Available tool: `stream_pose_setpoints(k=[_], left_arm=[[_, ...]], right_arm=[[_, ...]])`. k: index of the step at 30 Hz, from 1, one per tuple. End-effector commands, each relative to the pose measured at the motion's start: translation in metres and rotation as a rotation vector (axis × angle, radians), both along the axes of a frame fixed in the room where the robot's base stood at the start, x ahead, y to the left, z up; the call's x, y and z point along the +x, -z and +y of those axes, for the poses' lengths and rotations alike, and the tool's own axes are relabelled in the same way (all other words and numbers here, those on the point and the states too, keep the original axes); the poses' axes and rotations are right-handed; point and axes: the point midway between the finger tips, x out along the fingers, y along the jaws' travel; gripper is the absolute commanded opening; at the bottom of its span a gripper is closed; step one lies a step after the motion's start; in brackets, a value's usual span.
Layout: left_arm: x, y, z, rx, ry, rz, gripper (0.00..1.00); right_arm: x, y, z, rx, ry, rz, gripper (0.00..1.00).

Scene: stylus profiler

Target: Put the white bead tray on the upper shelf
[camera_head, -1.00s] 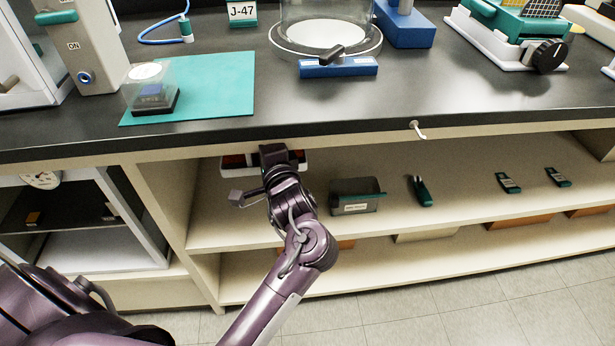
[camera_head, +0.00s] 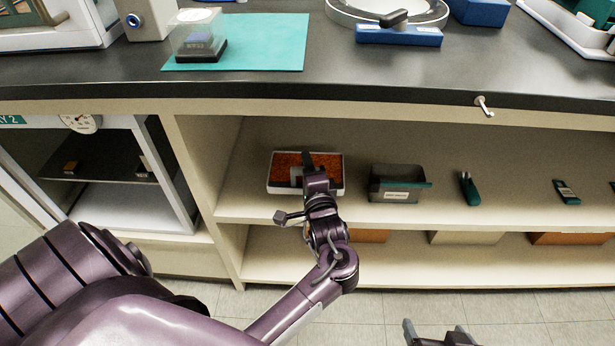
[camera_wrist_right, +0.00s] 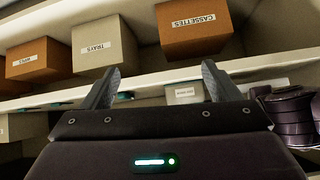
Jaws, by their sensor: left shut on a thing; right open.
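The white bead tray (camera_head: 335,187), filled with orange-red beads, is in the left part of the upper shelf (camera_head: 250,208) under the counter. It looks level and on or just above the shelf board; I cannot tell which. My left gripper (camera_head: 308,172) reaches into the shelf and is shut on the tray; its fingers hide part of the tray's middle. My right gripper (camera_head: 437,335) is low at the bottom edge of the head view, open and empty. In the right wrist view its fingers (camera_wrist_right: 158,88) stand apart with nothing between them.
Right of the tray on the same shelf are a grey bin (camera_head: 392,185), a green-handled tool (camera_head: 468,188) and a small green device (camera_head: 566,192). The black counter (camera_head: 300,85) overhangs the shelf, with a hook (camera_head: 484,106) on its front. Boxes labelled CASSETTES (camera_wrist_right: 195,27) and TRAYS (camera_wrist_right: 103,46) show in the right wrist view.

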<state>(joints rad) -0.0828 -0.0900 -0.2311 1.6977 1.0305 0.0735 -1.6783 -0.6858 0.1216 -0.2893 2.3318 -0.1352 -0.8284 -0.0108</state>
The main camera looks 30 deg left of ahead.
Motion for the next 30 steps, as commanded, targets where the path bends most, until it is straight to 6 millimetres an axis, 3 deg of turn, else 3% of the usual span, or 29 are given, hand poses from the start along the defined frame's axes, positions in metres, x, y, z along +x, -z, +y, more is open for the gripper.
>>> stream_pose_setpoints(k=[5, 9, 15, 29, 30], left_arm=[[0.000, 0.012, 0.000, 0.001, 0.000, -0.001, 0.00], [0.000, 0.023, 0.000, 0.000, 0.000, -0.001, 0.00], [0.000, 0.032, 0.000, 0.001, 0.000, -0.002, 0.00], [0.000, 0.036, 0.000, 0.000, 0.000, -0.001, 0.00], [0.000, 0.037, 0.000, -0.001, 0.000, 0.001, 0.20]], right_arm=[[0.021, -0.024, 0.005, 0.053, 0.011, -0.132, 0.83], [0.041, -0.054, 0.010, 0.113, 0.022, -0.278, 0.83], [0.056, -0.086, 0.012, 0.171, 0.032, -0.419, 0.83], [0.058, -0.092, 0.012, 0.181, 0.033, -0.444, 0.83], [0.058, -0.091, 0.012, 0.181, 0.034, -0.442, 0.83]])
